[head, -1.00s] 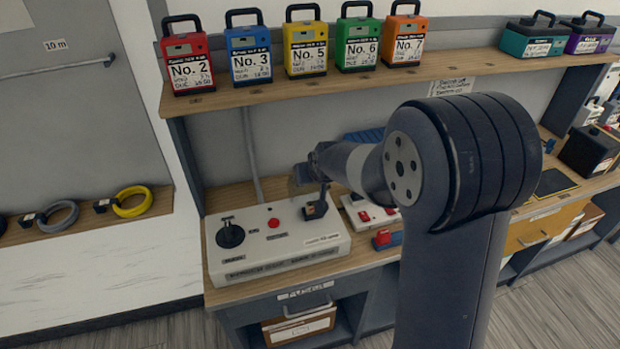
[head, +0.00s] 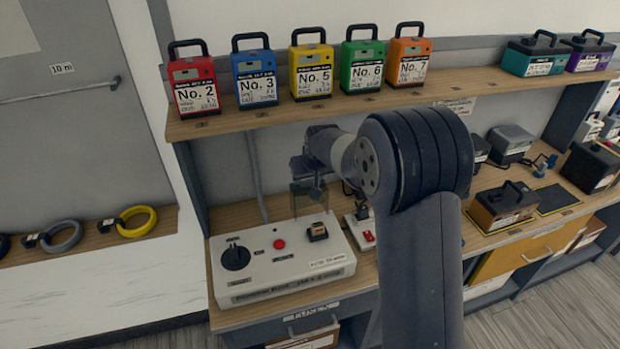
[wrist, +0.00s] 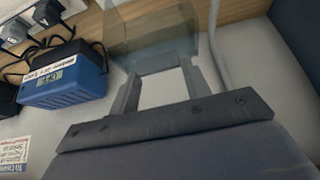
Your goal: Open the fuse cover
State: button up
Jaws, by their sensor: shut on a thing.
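The white control box (head: 283,285) stands on the bench with a black rotary knob (head: 235,257) and a red button (head: 279,244). A small dark fuse holder with an orange-brown top (head: 318,231) sits exposed at its right. The clear, smoke-tinted fuse cover (head: 308,201) stands raised above and behind the fuse holder. My gripper (head: 307,176) is shut on the cover's upper part. In the wrist view the cover (wrist: 150,32) lies between and beyond my fingertips (wrist: 158,67). I cannot tell whether its lower edge is attached to the box.
A shelf (head: 270,116) with several coloured battery packs runs above the bench. A second white unit with red switches (head: 366,236) stands close to the right. A blue charger (wrist: 65,77) shows in the wrist view. A grey conduit (head: 254,165) runs up the wall behind.

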jog(key=shift+w+a+r, duration=0.1)
jog(key=shift+w+r, duration=0.15)
jog(key=shift+w, duration=0.05)
jog(key=o, duration=1)
jog(key=shift+c, duration=0.2)
jog(key=o, duration=0.4)
jog(key=shift+s+f, duration=0.1)
jog(key=shift+f, duration=0.05)
jog(key=shift+o, duration=0.2)
jog(key=b+v, duration=0.2)
jog(key=v, duration=0.9)
jog(key=shift+f, duration=0.1)
jog(key=shift+c, duration=0.4)
